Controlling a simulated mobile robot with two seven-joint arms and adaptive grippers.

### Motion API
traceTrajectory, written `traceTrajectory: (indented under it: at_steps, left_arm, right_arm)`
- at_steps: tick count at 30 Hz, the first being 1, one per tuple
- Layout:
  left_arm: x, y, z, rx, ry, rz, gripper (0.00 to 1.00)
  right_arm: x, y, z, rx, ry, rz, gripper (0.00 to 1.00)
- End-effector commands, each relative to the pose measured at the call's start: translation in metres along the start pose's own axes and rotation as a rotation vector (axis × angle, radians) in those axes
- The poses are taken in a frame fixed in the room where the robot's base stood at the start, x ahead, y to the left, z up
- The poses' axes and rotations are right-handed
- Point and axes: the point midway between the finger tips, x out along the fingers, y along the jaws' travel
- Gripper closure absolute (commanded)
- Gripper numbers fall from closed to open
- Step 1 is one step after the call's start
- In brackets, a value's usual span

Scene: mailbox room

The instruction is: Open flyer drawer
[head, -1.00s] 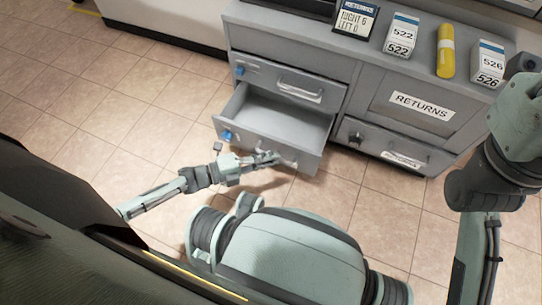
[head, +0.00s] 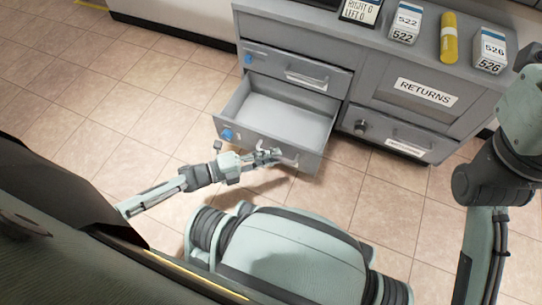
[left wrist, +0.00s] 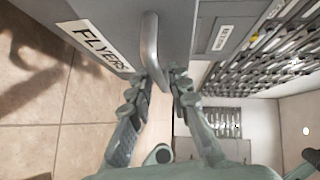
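The flyer drawer (head: 262,146) is the lower left drawer of a grey cabinet. It stands pulled out, its inside showing pale and empty. A label reading FLYERS (left wrist: 95,44) is on its front in the left wrist view. My left gripper (head: 270,156) is at the drawer front. In the left wrist view, the metal drawer handle (left wrist: 151,50) runs down between the fingertips of my left gripper (left wrist: 167,78), which are drawn in around it. A narrow gap shows beside the right fingertip. My right arm shows at the right edge, but its gripper is not visible.
A closed drawer (head: 300,72) sits above the open one. A RETURNS panel (head: 424,92) and another closed drawer (head: 402,136) are to the right. The tiled floor (head: 110,105) at left is clear.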

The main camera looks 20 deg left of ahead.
Motion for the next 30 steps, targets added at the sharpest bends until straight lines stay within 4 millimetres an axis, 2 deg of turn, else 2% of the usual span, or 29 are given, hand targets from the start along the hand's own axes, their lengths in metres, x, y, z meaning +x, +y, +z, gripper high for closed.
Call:
traceTrajectory:
  at_steps: [2,13,17,21,23,26,27,29,30]
  left_arm:
    - [0.000,0.000,-0.001,0.000,0.001,0.000,0.69]
    - [-0.001,-0.004,-0.002,0.001,0.002,0.001,0.69]
    - [-0.003,-0.019,-0.004,0.002,0.004,-0.001,0.69]
    - [-0.006,-0.046,-0.007,0.003,0.006,-0.006,0.69]
    - [-0.008,-0.059,-0.009,0.003,0.006,-0.010,0.61]
    - [-0.011,-0.078,-0.010,0.003,0.005,-0.012,0.41]
    - [-0.012,-0.085,-0.010,0.005,0.005,-0.012,0.40]
    - [-0.013,-0.093,-0.011,0.004,0.004,-0.012,0.62]
    - [-0.013,-0.096,-0.012,0.004,0.004,-0.009,0.69]
  right_arm:
    - [0.000,0.000,0.000,0.000,-0.001,0.000,0.60]
    - [-0.003,-0.001,0.001,0.004,-0.011,0.005,0.60]
    - [-0.002,-0.001,0.001,0.004,-0.009,0.005,0.60]
    - [-0.002,0.000,0.001,0.003,-0.008,0.005,0.60]
    - [-0.002,0.000,0.001,0.003,-0.007,0.004,0.60]
    - [-0.001,0.000,0.001,0.003,-0.007,0.004,0.60]
    - [-0.001,0.000,0.001,0.003,-0.006,0.004,0.60]
    - [0.000,0.000,0.000,0.003,-0.006,0.004,0.60]
    - [0.000,0.000,0.000,0.002,-0.006,0.004,0.60]
